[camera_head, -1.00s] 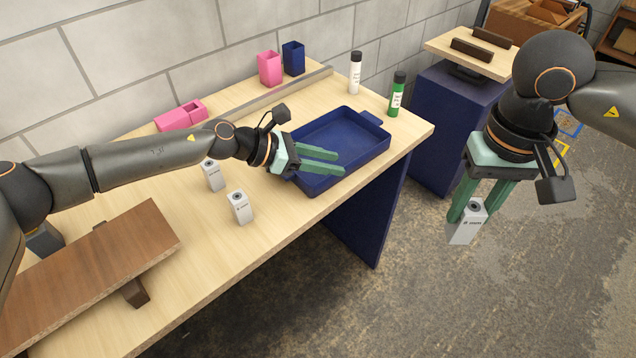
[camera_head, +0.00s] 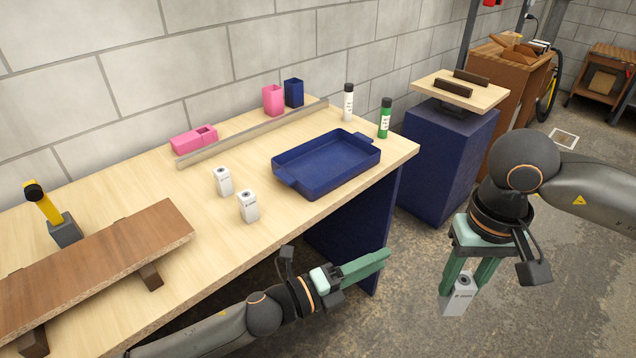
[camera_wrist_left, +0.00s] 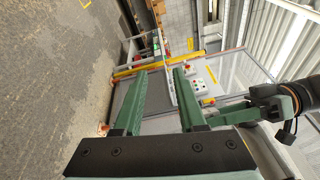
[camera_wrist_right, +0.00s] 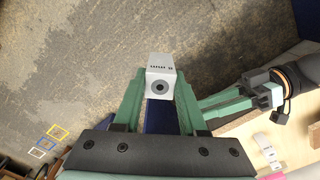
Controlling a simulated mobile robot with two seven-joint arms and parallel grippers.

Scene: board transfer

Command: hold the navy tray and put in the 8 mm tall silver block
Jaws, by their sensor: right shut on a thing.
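The navy tray (camera_head: 333,182) lies on the wooden workbench near its right end and looks empty. My right gripper (camera_head: 464,284) is shut on a silver block (camera_head: 459,303) with a dark hole in its top, held in the air right of the bench. The block also shows between the fingers in the right wrist view (camera_wrist_right: 160,69). Two similar silver blocks stand upright on the bench, one farther back (camera_head: 223,182) and one nearer the front edge (camera_head: 248,207). Their height labels are too small to read. My left gripper (camera_head: 388,257) is open and empty in front of the bench, apart from the tray.
A metal rail (camera_head: 250,132) runs along the back of the bench (camera_head: 130,185). Behind it stand pink and navy cups (camera_head: 293,93). A white bottle (camera_head: 348,103) and a green bottle (camera_head: 385,118) stand behind the tray. A brown raised board (camera_head: 100,262) occupies the left side.

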